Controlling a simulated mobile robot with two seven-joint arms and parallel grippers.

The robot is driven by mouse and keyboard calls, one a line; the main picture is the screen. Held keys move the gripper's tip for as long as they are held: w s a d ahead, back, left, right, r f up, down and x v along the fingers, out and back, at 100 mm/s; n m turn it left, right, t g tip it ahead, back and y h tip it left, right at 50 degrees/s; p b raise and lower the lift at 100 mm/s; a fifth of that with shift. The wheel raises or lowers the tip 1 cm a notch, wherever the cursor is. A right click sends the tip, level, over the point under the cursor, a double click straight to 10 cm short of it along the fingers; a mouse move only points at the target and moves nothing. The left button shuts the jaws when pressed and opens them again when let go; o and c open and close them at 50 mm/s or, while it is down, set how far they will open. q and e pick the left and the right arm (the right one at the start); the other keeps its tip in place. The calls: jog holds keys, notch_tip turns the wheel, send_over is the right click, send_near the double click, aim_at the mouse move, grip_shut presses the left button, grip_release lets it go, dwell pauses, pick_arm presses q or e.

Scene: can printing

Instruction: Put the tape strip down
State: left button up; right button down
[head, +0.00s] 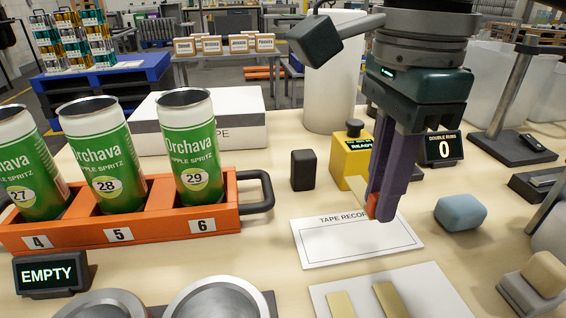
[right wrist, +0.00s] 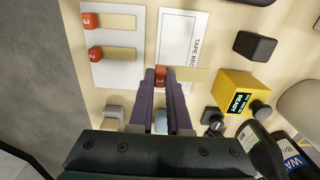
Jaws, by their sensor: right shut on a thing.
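My right gripper (head: 380,212) is shut on a tape strip, a tan strip with a red end tab (head: 371,206). In the right wrist view the tab sits between the purple fingertips (right wrist: 161,77), and the strip (right wrist: 196,75) extends to the right. The gripper points down over the white tape record card (head: 345,247), which lies flat on the table. The card also shows in the right wrist view (right wrist: 177,45), with the strip across its lower end. I cannot tell whether the strip touches the card. My left gripper is not in view.
A white sheet (head: 430,290) with two more tan strips lies in front of the card. A yellow box (head: 350,158) and a black block (head: 303,170) stand behind it. A blue block (head: 460,211) is to the right. An orange rack (head: 150,222) holds green cans at left.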

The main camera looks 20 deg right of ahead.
aim_at(365, 252)
notch_tip(365, 252, down, 6)
jog(key=shift+r, duration=0.1)
dwell(0.4)
jog(key=shift+f+b, duration=0.2)
jog(key=shift+b, duration=0.2)
jog(key=c, duration=0.9)
grip_release()
jog(key=shift+r, duration=0.1)
jog(key=shift+o, duration=0.2)
